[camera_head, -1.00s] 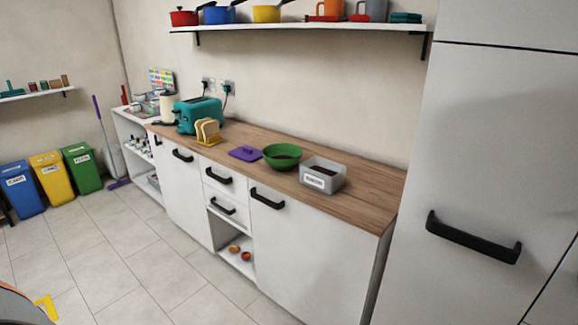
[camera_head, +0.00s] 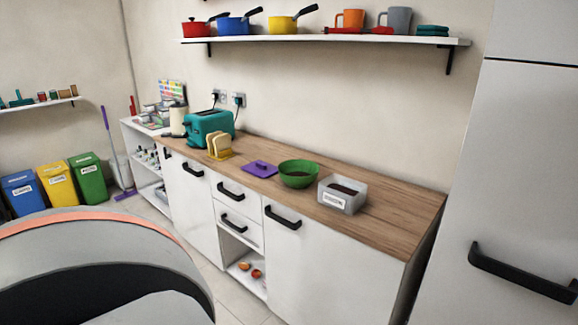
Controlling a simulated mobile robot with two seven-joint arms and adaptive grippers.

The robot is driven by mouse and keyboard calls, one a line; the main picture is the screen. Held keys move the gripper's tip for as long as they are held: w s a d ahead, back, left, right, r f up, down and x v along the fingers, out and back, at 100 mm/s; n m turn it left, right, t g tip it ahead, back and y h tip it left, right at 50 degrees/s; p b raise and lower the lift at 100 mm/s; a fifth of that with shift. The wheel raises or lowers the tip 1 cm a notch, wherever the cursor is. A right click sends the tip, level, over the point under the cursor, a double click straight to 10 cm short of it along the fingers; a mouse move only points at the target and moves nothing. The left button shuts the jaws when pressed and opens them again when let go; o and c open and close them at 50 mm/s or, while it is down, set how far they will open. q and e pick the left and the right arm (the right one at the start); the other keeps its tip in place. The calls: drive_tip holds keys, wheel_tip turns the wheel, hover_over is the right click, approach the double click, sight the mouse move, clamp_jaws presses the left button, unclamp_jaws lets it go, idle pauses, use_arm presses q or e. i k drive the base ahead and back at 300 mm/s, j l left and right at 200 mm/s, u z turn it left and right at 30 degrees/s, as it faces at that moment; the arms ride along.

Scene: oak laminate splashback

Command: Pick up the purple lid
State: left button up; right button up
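The purple lid (camera_head: 260,169) lies flat on the wooden counter (camera_head: 386,221), between the bread slices in their yellow holder and the green bowl. It looks like a thin square plate with a small raised handle on top. Nothing covers it. Neither of my grippers shows in the head view. A large rounded grey and black part of my own body, with an orange edge, fills the lower left.
Beside the lid stand a green bowl (camera_head: 299,174), a grey labelled bin (camera_head: 342,194), bread slices (camera_head: 219,146) and a teal toaster (camera_head: 209,127). A shelf (camera_head: 330,40) with pans and mugs hangs above. The counter's right end is bare.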

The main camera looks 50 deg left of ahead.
sight(259, 169)
drive_tip(key=j+z, duration=0.15)
drive_tip(key=j, duration=0.35)
drive_tip(key=k+j+z, duration=0.15)
drive_tip(key=j, duration=0.35)
drive_tip(key=j+z, duration=0.15)
drive_tip(key=j, duration=0.35)
drive_tip(key=k+j+z, duration=0.15)
drive_tip(key=j, duration=0.3)
drive_tip(key=k+j, duration=0.1)
drive_tip(key=j, duration=0.7)
drive_tip(key=k+j, duration=0.15)
drive_tip(key=j, duration=0.25)
drive_tip(key=k+j+z, duration=0.1)
drive_tip(key=j, duration=0.3)
drive_tip(key=k+j, duration=0.1)
drive_tip(key=j, duration=0.25)
